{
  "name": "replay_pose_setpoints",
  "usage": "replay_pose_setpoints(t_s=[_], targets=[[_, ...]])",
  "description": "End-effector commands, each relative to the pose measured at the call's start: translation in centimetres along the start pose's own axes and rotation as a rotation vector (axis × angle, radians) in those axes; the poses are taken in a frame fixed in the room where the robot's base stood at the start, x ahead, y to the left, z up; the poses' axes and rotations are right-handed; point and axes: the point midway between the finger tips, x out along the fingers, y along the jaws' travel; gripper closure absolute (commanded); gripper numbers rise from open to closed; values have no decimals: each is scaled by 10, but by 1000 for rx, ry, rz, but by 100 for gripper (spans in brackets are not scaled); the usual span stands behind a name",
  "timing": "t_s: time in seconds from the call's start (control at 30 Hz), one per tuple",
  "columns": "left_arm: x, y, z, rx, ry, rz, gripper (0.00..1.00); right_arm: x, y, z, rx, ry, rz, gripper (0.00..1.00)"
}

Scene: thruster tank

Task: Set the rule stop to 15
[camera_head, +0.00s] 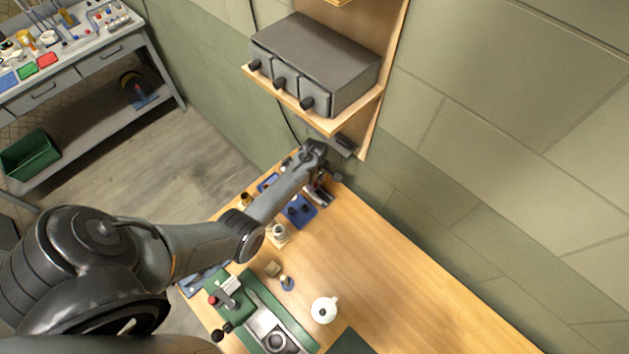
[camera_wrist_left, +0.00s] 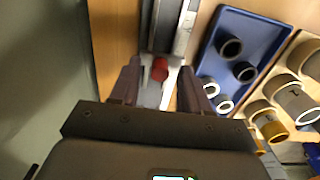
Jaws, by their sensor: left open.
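The metal rule (camera_wrist_left: 163,22) runs away from my left gripper along the bench in the left wrist view. A red knob (camera_wrist_left: 160,69) on a pale block, apparently the rule stop, sits at its near end. My left gripper (camera_wrist_left: 158,80) is open, with one finger on each side of the knob and block; I cannot tell if they touch. No scale numbers are readable. In the head view my left gripper (camera_head: 328,178) is at the far end of the bench, where the rule is mostly hidden. My right gripper is not in view.
A blue tray (camera_wrist_left: 265,35) with dark rings lies right of the rule, beside a holder of larger rings (camera_wrist_left: 290,100). A wooden shelf (camera_head: 353,112) with a grey drawer box (camera_head: 318,58) overhangs nearby. The bench's right part (camera_head: 415,290) is clear.

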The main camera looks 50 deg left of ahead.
Motion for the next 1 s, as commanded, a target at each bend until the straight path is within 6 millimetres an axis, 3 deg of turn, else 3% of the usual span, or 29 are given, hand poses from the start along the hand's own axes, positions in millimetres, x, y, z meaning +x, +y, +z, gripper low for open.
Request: replay_pose_setpoints(t_s=[0.27,0.7,1.0], targets=[[-10,0,0,-1,2,2,54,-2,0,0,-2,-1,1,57],[-79,0,0,1,1,2,54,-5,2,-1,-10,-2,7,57],[-106,0,0,0,0,0,54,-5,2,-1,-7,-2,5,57]])
